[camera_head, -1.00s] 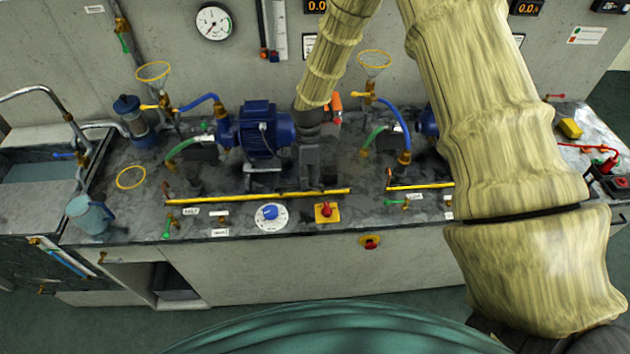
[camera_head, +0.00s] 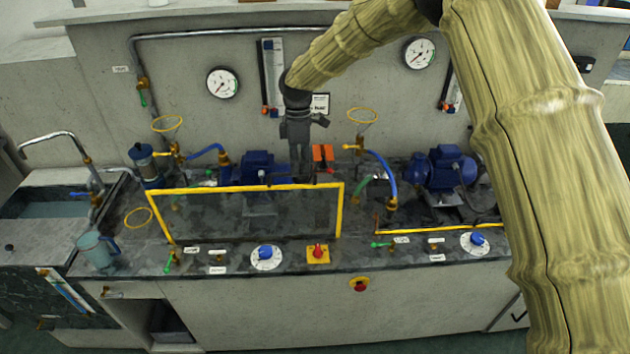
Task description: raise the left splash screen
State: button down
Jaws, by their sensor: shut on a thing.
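The left splash screen (camera_head: 230,188) is a clear pane in a yellow frame. It stands up from the front of the left pump bench, with its top bar level with the lower part of the blue pump motor behind it. My gripper (camera_head: 302,178) points down at the right part of that top bar and is shut on it. The fingertips are small and partly hard to make out. The right splash screen (camera_head: 440,230) lies low, showing as a yellow bar in front of the right pump (camera_head: 440,167).
A blue dial (camera_head: 265,257) and a red knob on a yellow plate (camera_head: 317,254) sit in front of the screen. A jug (camera_head: 97,252) and a sink (camera_head: 45,207) are at left. An orange part (camera_head: 323,155) is just right of my gripper. My arm covers the far right.

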jog(key=shift+r, duration=1.4)
jog(key=c, duration=1.5)
grip_release()
jog(key=r, duration=0.4)
jog(key=w+r, duration=0.1)
jog(key=r, duration=0.2)
jog(key=w+r, duration=0.1)
jog(key=r, duration=0.3)
jog(key=shift+w+a+r, duration=0.1)
jog(key=shift+w+r, duration=0.1)
jog(key=shift+r, duration=0.15)
